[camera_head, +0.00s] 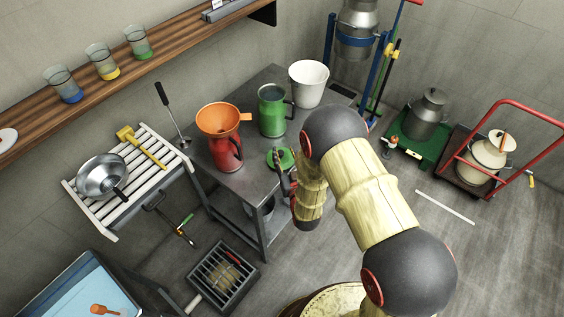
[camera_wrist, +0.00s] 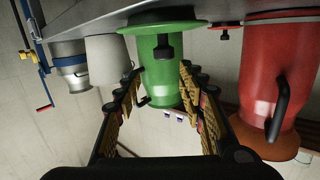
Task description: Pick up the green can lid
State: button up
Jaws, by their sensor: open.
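The green can lid (camera_head: 277,157) lies on the dark metal table near its front edge, partly hidden by my gripper in the head view. In the wrist view, which is upside down, the green lid (camera_wrist: 160,27) shows with a dark knob, in front of the green can (camera_wrist: 162,78). My gripper (camera_wrist: 157,80) is open and empty, its two fingers apart on either side of the lid and can in that view. I cannot tell whether a finger touches the lid. The green can (camera_head: 272,110) stands upright behind the lid.
A red can (camera_head: 226,152) with an orange funnel (camera_head: 222,118) stands left of the lid. A white bucket (camera_head: 309,82) stands behind, right of the green can. A small red lid (camera_wrist: 226,33) shows near the red can. A slatted rack (camera_head: 117,176) adjoins the table.

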aim_at(281, 156)
jog(key=shift+t+y, duration=0.3)
jog(key=shift+t, duration=0.2)
jog(key=s+f, duration=0.1)
jog(key=s, duration=0.1)
jog(key=s+f, duration=0.2)
jog(key=shift+s+a+f, duration=0.1)
jog(key=shift+s+f, duration=0.1)
jog(key=shift+d+b+x, duration=0.15)
jog(key=shift+b+x, duration=0.2)
jog(key=shift+x, duration=1.55)
jog(key=shift+d+b+x, duration=0.15)
jog(key=shift+b+x, duration=0.2)
jog(key=shift+x, duration=1.55)
jog(key=shift+r, duration=0.1)
jog(key=shift+c, duration=1.1)
jog(key=c, duration=0.7)
grip_shut()
